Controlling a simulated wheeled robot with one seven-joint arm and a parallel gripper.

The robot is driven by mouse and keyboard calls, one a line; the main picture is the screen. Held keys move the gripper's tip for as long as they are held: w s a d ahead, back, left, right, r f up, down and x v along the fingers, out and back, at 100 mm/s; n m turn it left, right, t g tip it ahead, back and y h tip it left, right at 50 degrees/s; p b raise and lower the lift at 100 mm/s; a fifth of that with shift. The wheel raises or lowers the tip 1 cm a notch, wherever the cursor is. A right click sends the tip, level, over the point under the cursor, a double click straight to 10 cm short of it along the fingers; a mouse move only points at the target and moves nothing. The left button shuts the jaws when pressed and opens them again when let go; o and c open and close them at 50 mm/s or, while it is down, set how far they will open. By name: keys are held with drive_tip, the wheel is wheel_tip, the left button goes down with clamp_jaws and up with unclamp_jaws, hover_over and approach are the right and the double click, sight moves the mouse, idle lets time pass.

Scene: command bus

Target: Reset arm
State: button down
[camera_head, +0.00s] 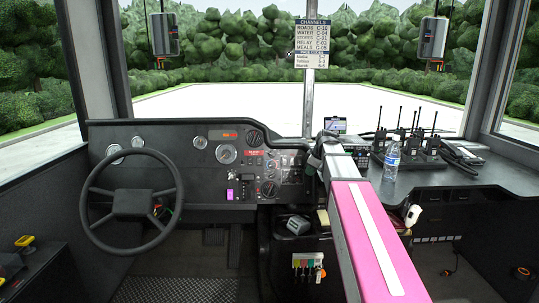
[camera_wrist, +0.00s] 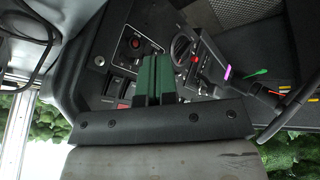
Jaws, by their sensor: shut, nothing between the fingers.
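My arm, with its pink link, reaches forward from the bottom right of the head view toward the dashboard (camera_head: 205,155). In the wrist view my gripper (camera_wrist: 157,62) shows as two green fingers side by side, shut with nothing held. Beyond the fingertips is the dark panel (camera_wrist: 120,85) with a red button (camera_wrist: 136,43) and round dials. I cannot tell how far the fingertips are from the panel.
The steering wheel (camera_head: 132,200) is at the left. Right of my arm, a counter (camera_head: 440,178) carries a water bottle (camera_head: 391,160), several radios (camera_head: 430,150) and a handset. A channel sign (camera_head: 311,43) hangs on the window post. Small coloured tags (camera_head: 308,265) hang below the dashboard.

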drive_tip(key=s+f+m, duration=0.2)
drive_tip(key=s+f, duration=0.2)
drive_tip(key=f, duration=0.1)
drive_tip(key=s+f+m+g+h, duration=0.1)
drive_tip(key=s+f+m, duration=0.1)
drive_tip(key=s+f, duration=0.2)
drive_tip(key=s+a+f+m, duration=0.1)
drive_tip(key=s+f+m, duration=0.1)
drive_tip(key=s+f, duration=0.2)
drive_tip(key=shift+s+f+g, duration=0.15)
drive_tip(key=shift+f+g, duration=0.05)
drive_tip(key=shift+f, duration=0.7)
drive_tip(key=shift+s+f+g, duration=0.1)
drive_tip(key=shift+f+g, duration=0.1)
drive_tip(key=shift+f, duration=0.65)
drive_tip(key=s+f+m+g+h, duration=0.2)
drive_tip(key=s+f+m, duration=0.4)
drive_tip(key=s+f, duration=0.5)
drive_tip(key=s, duration=0.3)
drive_tip(key=shift+s+f, duration=0.3)
